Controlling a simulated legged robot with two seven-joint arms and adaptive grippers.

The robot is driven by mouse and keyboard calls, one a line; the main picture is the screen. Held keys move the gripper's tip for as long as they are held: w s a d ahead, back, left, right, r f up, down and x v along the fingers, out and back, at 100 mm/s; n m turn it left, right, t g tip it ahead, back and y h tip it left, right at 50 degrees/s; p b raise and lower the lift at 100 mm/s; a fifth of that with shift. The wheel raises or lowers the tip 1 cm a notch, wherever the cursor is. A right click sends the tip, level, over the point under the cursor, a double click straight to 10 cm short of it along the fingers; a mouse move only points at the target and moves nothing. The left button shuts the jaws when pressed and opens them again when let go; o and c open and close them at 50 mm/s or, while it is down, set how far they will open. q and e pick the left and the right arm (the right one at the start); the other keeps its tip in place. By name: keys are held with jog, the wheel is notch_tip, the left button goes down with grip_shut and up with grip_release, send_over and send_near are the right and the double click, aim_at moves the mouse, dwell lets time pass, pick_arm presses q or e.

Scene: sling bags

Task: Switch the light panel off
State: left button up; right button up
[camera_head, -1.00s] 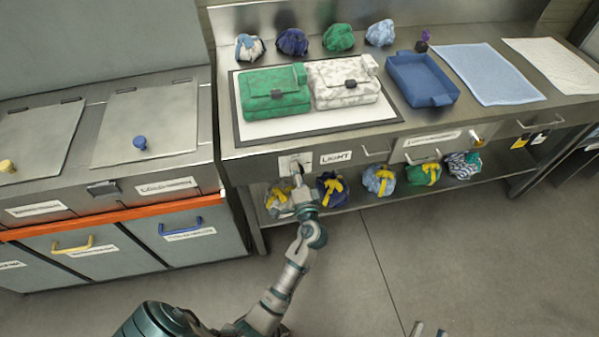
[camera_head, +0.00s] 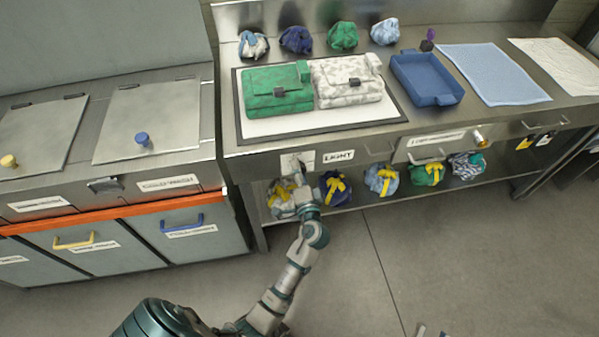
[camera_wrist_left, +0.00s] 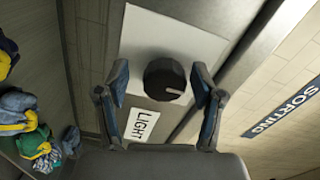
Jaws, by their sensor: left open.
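The light panel (camera_head: 262,127) is a bright white board in a dark frame on the counter, with a green bag (camera_head: 275,92) and a white patterned bag (camera_head: 346,82) on it. Its switch is a round black knob (camera_wrist_left: 165,79) with a white mark, on a pale plate (camera_head: 297,160) beside the LIGHT label (camera_head: 338,156). My left gripper (camera_wrist_left: 160,98) is open, its fingers on either side of the knob in the wrist view. Contact cannot be told. In the head view my left gripper (camera_head: 299,178) hides the knob. Only tips of my right gripper (camera_head: 432,332) show.
Several tied bags sit on the lower shelf (camera_head: 350,205) close to my left gripper. A blue tray (camera_head: 427,79) and a blue mat (camera_head: 492,74) lie on the counter. Lidded bins (camera_head: 146,125) stand to the left. The floor in front is clear.

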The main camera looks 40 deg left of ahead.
pick_arm(q)
jog(key=v, duration=1.2)
